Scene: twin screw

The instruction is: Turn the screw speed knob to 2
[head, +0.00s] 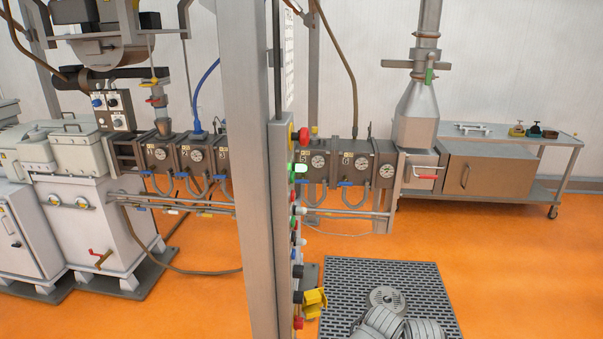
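A tall grey control panel (281,215) stands in the middle of the head view, seen almost edge-on. Coloured buttons and knobs stick out from its right face, among them a lit green lamp (300,168), a black knob (298,271) and a lower black knob (298,297). I cannot tell which of them is the screw speed knob, and no label or scale is readable at this angle. A small box with black knobs (113,103) sits on the machine at the left. Neither of my grippers shows.
The extruder barrel (205,155) runs behind the panel and its grey post (246,120). A yellow part (314,301) juts out low beside the panel. A dark grating (345,278) lies on the orange floor, with grey ribbed shapes at its front. A steel cart (570,142) stands at the back right.

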